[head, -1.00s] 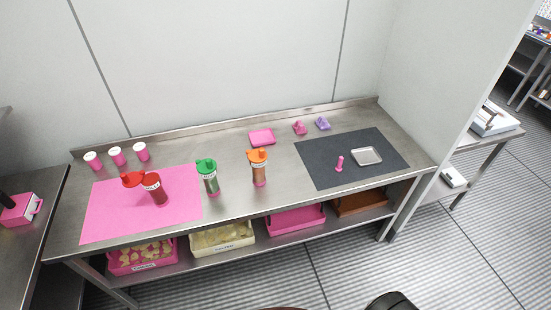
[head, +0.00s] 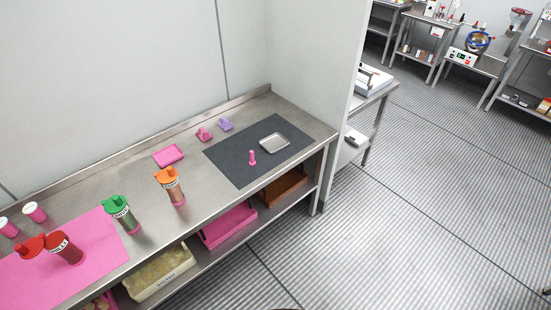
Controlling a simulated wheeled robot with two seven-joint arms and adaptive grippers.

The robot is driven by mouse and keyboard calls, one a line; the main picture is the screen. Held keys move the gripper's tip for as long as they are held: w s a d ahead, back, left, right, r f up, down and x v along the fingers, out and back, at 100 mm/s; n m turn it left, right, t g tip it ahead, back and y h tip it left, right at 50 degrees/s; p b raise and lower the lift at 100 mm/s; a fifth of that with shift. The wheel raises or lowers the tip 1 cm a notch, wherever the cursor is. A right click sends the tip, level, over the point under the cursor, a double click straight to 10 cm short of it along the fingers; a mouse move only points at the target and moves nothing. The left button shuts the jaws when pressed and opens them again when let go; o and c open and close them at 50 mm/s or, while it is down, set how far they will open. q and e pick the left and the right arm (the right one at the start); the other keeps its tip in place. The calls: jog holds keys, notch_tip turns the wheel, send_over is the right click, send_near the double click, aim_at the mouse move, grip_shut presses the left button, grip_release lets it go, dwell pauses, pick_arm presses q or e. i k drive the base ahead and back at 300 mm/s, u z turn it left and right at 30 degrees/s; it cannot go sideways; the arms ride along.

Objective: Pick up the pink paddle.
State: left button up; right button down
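A small pink piece with an upright handle (head: 252,158) stands on the dark grey mat (head: 226,172), left of a silver tray (head: 275,144). Another small pink piece (head: 204,135) stands behind the mat, beside a similar purple one (head: 225,124). They are too small to tell for sure which pink piece is the paddle. Neither of my grippers is in view.
Green-lidded (head: 119,211), orange-lidded (head: 170,184) and red-lidded (head: 65,249) shakers stand on the steel bench left of the mat. A pink tray (head: 168,156) lies behind them. Bins sit on the shelf below. Open floor (head: 400,220) lies to the right.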

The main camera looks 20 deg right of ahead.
aim_at(253, 163)
jog(key=z, duration=1.35)
jog(key=i, duration=0.4)
jog(key=u, duration=0.35)
